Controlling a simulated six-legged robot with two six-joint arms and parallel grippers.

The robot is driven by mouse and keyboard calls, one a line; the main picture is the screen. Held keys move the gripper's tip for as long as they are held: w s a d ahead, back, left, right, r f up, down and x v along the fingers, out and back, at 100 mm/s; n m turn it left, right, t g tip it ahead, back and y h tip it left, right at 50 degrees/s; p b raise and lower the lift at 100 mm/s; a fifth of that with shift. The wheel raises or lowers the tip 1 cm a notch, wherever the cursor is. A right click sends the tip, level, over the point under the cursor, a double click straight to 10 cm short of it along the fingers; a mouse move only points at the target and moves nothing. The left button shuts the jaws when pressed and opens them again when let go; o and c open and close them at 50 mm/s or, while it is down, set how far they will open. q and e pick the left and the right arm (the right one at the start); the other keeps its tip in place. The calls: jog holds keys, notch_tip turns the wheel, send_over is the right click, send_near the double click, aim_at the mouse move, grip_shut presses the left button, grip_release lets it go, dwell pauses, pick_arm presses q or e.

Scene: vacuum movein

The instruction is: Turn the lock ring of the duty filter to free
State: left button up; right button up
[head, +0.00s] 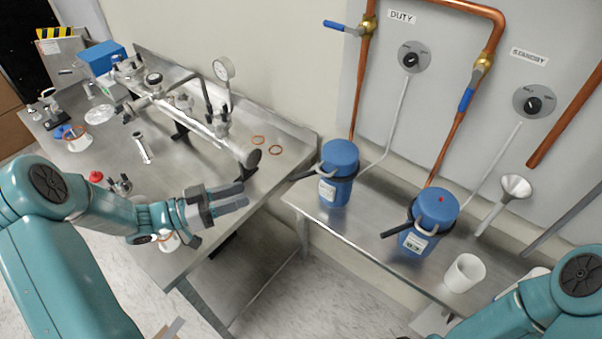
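The duty filter (338,160) is the left blue canister, below the DUTY sign, on the steel shelf. Its dark lock ring (318,173) sits around the canister under the blue cap, with a black handle pointing left. My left gripper (246,192) is over the gap beside the left bench, left of the filter and apart from it. Its two grey fingers point right toward the filter, with a narrow gap and nothing between them. My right arm shows at the lower right, but its gripper is out of view.
A second blue canister (436,207) with a red dot stands to the right, its black handle pointing left. A white cup (464,273) and a funnel (513,190) are near it. The left bench (185,258) carries a pipe assembly and gauge (223,69). Copper pipes run down the wall.

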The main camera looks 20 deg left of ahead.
aim_at(299, 175)
pick_arm(q)
jog(key=p+x, duration=0.3)
jog(key=x, duration=1.1)
jog(key=shift+w, duration=0.2)
jog(key=shift+w+d, duration=0.25)
jog(key=shift+d, duration=0.25)
jog(key=shift+w+f, duration=0.1)
jog(key=shift+w, duration=0.05)
grip_shut()
